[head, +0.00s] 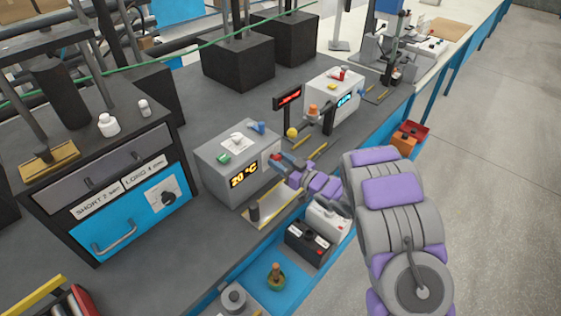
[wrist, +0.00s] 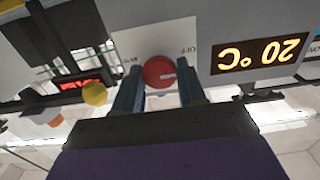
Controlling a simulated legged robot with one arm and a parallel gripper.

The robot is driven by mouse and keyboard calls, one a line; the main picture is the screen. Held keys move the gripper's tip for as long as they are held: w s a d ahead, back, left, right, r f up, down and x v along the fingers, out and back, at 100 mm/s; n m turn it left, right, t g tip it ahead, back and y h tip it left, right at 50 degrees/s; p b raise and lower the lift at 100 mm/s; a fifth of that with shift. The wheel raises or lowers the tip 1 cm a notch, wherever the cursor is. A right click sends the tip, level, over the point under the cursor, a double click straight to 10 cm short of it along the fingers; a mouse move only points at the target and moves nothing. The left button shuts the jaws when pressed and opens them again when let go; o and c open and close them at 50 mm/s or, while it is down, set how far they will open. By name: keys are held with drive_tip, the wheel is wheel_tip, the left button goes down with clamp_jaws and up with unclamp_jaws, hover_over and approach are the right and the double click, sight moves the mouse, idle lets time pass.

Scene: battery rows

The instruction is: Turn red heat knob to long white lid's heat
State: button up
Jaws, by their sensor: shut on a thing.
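The red heat knob (wrist: 159,72) sits on the front of a grey heater box (head: 218,175). In the wrist view, which is upside down, it has a pale pointer mark, with a "440" scale mark beside it. My gripper (wrist: 159,84) is shut on the knob, one finger on each side. In the head view my gripper (head: 279,161) reaches the box's front and mostly hides the knob. The orange display (wrist: 259,55) reads 20 °C, and it also shows in the head view (head: 244,175). I cannot identify a long white lid for certain.
A cabinet (head: 100,190) at left has labels reading "SHORT 2" and "LONG 4" and a dial. White bottles (head: 109,125) stand on it. A second grey box (head: 333,92) stands farther back. Black and white batteries (head: 308,244) sit below my gripper. The floor (head: 490,200) at right is clear.

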drive_tip(key=shift+c, duration=0.7)
drive_tip(key=shift+r+p, duration=0.15)
drive_tip(key=shift+p, duration=0.55)
drive_tip(key=shift+r+m+p, duration=0.1)
drive_tip(key=shift+m+p, duration=0.4)
drive_tip(key=shift+p, duration=0.1)
drive_tip(key=m+p, duration=0.3)
drive_tip(key=p, duration=0.3)
drive_tip(key=shift+d+r+p, duration=0.1)
drive_tip(key=shift+p, duration=0.3)
drive_tip(key=m+p, duration=0.2)
drive_tip(key=p, duration=0.1)
drive_tip(key=shift+w, duration=0.1)
drive_tip(key=shift+f+m+p, duration=0.25)
drive_tip(key=shift+m+p, duration=1.05)
drive_tip(key=shift+p, duration=0.05)
drive_tip(key=shift+d, duration=0.1)
